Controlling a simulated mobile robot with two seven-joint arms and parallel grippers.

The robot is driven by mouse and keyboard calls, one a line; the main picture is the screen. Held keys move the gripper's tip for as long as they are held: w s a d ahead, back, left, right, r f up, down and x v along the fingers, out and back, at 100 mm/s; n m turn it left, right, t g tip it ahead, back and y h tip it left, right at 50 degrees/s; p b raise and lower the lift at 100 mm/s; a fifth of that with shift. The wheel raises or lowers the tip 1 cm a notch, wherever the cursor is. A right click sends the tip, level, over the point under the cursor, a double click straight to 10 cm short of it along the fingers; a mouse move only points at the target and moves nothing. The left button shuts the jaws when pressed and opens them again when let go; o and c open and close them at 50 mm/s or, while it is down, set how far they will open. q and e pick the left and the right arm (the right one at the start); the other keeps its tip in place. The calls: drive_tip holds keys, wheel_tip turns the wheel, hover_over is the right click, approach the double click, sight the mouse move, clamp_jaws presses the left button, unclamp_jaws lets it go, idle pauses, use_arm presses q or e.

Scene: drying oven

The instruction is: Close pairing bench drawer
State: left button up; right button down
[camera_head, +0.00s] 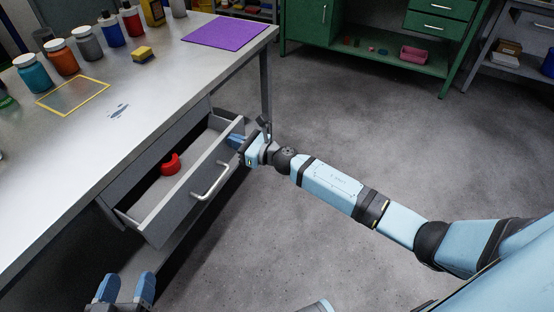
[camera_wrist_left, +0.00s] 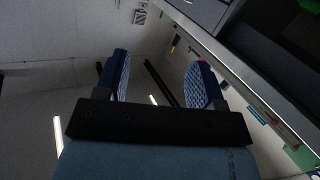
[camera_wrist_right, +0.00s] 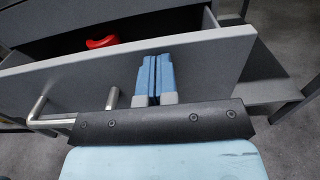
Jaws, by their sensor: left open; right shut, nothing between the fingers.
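The pairing bench drawer (camera_head: 153,226) is pulled out from under the bench top, with a silver bar handle (camera_head: 211,182) on its front. The drawer front also shows in the right wrist view (camera_wrist_right: 210,62). A red curved object (camera_head: 170,164) lies inside the drawer. My right gripper (camera_head: 236,141) is shut and empty at the far end of the drawer front, beside the handle; its fingers (camera_wrist_right: 155,77) appear close to or against the front panel, but contact is unclear. My left gripper (camera_head: 126,284) is open and empty, low in front of the bench, left of and nearer than the drawer.
The grey bench top (camera_head: 150,100) holds several jars and bottles, a yellow sponge (camera_head: 142,54), a yellow-framed sheet (camera_head: 73,97) and a purple mat (camera_head: 217,32). A green cabinet (camera_head: 380,28) stands at the back. The floor (camera_head: 340,110) between is clear.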

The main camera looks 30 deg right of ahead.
drive_tip(key=b+x, duration=0.3)
drive_tip(key=x, duration=0.7)
drive_tip(key=shift+f, duration=0.1)
drive_tip(key=shift+w+r, duration=0.15)
drive_tip(key=shift+r, duration=0.1)
use_arm(q)
wheel_tip(320, 180, up, 6)
drive_tip(key=d+t+h, duration=0.2)
drive_tip(key=t, duration=0.1)
drive_tip(key=shift+s+d+r, duration=0.15)
drive_tip(key=shift+s+d, duration=0.05)
drive_tip(key=shift+s, duration=0.05)
use_arm(e)
drive_tip(key=shift+r, duration=0.1)
drive_tip(key=shift+w+r, duration=0.1)
drive_tip(key=shift+r, duration=0.05)
